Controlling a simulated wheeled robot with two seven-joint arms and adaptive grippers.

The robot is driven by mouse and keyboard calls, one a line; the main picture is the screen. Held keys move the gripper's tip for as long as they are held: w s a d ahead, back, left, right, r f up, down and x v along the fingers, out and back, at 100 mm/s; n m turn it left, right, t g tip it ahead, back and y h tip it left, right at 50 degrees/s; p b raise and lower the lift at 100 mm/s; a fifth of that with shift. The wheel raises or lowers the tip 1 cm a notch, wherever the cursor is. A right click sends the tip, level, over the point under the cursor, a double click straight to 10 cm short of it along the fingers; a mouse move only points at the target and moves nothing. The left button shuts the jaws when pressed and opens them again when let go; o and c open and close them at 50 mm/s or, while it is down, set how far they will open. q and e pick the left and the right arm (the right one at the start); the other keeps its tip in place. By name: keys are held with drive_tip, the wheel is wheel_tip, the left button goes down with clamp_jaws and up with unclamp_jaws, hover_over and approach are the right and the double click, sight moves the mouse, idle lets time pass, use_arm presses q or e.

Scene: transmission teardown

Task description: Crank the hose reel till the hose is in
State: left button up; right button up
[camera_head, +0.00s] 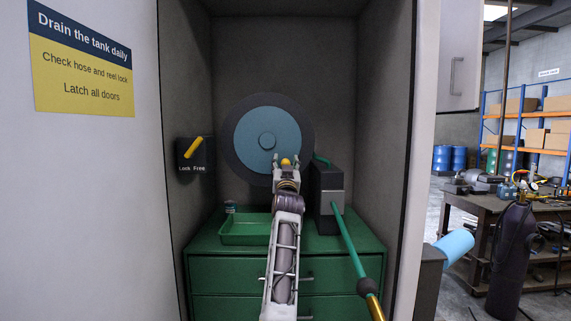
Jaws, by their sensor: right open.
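The hose reel (267,115), a dark disc with a blue face and round hub, stands at the back of the cabinet. My right gripper (286,160) is open in front of the reel's lower right edge. A small yellow knob (286,162) shows between its fingers; I cannot tell whether they touch it. The crank arm is hidden. The green hose (345,241) comes out of a dark and grey guide box (329,197) and slants down right to a dark ball (367,287) and a brass nozzle (375,307). My left gripper is not in view.
A yellow lever (193,147) sits on a dark "Lock Free" panel (196,168) on the left wall. A green tray (243,241) and a small can (230,206) are on the green drawer cabinet (222,272). The cabinet's side walls bound the space. A workbench (478,207) stands outside right.

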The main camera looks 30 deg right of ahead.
drive_tip(key=shift+w+r, duration=0.1)
drive_tip(key=shift+r, duration=0.05)
drive_tip(key=shift+r, duration=0.1)
clamp_jaws()
idle(0.3)
